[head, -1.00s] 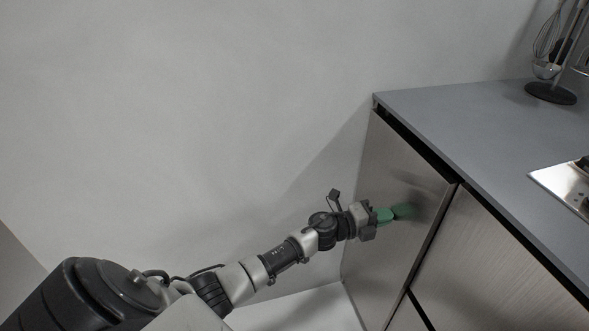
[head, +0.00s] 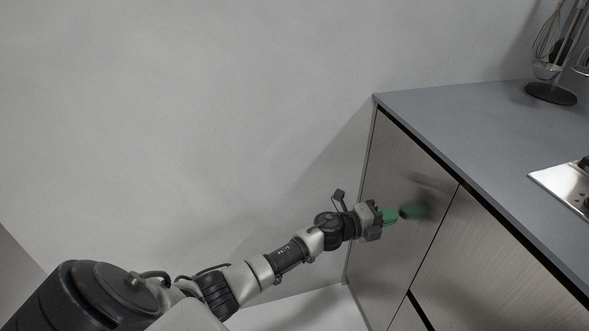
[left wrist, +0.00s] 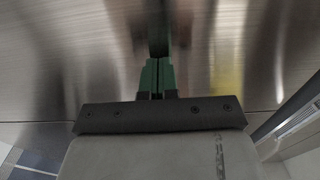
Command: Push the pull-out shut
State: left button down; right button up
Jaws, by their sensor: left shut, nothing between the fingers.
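The pull-out's brushed metal front (head: 395,165) is at the end of the counter, next to the wall. Its edge looks level with the neighbouring front, with only a thin dark seam between them. My left gripper (head: 395,214) is shut and empty, its green fingers pointing at the middle of this front. A blurred green reflection shows in the metal just beyond the tips. I cannot tell whether the tips touch. In the left wrist view the closed green fingers (left wrist: 157,75) face the same metal front (left wrist: 80,60). My right gripper is not in view.
The grey countertop (head: 470,130) overhangs the fronts. A utensil stand (head: 550,93) and a cooktop (head: 565,185) are on it. Another metal front (head: 500,260) is to the right. The plain wall (head: 180,120) is behind my arm.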

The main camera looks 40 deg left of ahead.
pick_arm(q)
jog(key=p+v, duration=0.2)
jog(key=v, duration=1)
jog(key=shift+s+a, duration=0.15)
jog(key=shift+s, duration=0.05)
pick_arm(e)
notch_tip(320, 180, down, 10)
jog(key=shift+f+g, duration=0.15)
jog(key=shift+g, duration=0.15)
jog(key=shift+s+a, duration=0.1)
